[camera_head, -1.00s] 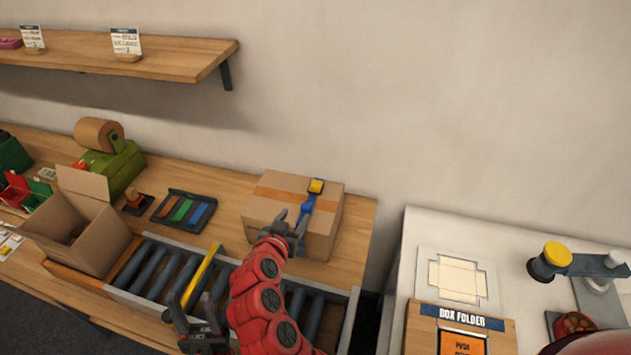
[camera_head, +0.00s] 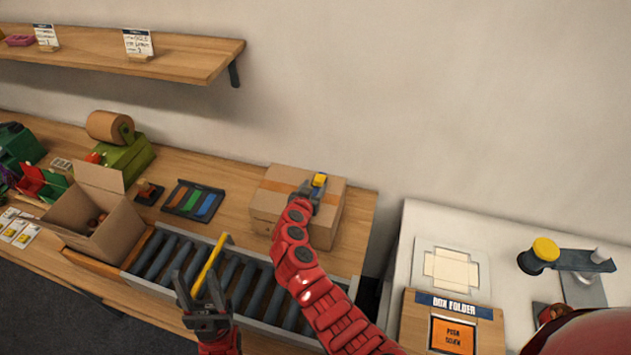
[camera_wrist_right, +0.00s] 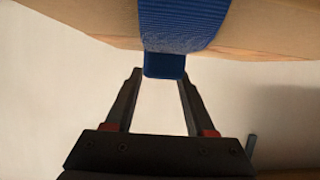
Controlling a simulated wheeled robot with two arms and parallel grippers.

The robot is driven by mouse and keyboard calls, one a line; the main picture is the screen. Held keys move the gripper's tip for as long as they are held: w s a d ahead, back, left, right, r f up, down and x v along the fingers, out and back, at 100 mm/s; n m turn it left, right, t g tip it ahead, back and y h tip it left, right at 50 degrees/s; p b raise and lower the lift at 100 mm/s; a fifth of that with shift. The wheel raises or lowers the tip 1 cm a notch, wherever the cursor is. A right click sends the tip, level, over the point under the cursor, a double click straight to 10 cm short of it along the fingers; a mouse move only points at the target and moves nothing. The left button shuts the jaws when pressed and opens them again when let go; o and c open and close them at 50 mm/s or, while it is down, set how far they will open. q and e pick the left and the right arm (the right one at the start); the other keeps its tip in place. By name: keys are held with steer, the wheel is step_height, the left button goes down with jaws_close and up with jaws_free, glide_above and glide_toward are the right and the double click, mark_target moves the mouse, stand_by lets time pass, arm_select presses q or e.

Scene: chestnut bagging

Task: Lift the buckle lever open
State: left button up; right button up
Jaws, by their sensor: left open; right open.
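A closed cardboard box (camera_head: 265,202) with an orange tape band stands on the wooden bench. The yellow buckle part (camera_head: 319,180) shows on its top. In the right wrist view a blue strap (camera_wrist_right: 183,25) runs over the box edge and ends in a darker blue block (camera_wrist_right: 165,66). My right gripper (camera_head: 306,192) is at the buckle and hides most of the strap in the head view. Its fingers (camera_wrist_right: 161,76) are open, with tips either side of the blue block; contact cannot be told. My left gripper (camera_head: 200,292) is open and empty in front of the rollers.
A roller conveyor (camera_head: 240,285) with a yellow bar (camera_head: 211,263) lies before the box. An open carton (camera_head: 85,232) stands left, near a tray of coloured strips (camera_head: 194,201). A white table with a box folder (camera_head: 453,305) is at the right.

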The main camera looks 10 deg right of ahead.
steer(key=shift+x, duration=0.95)
jaws_close()
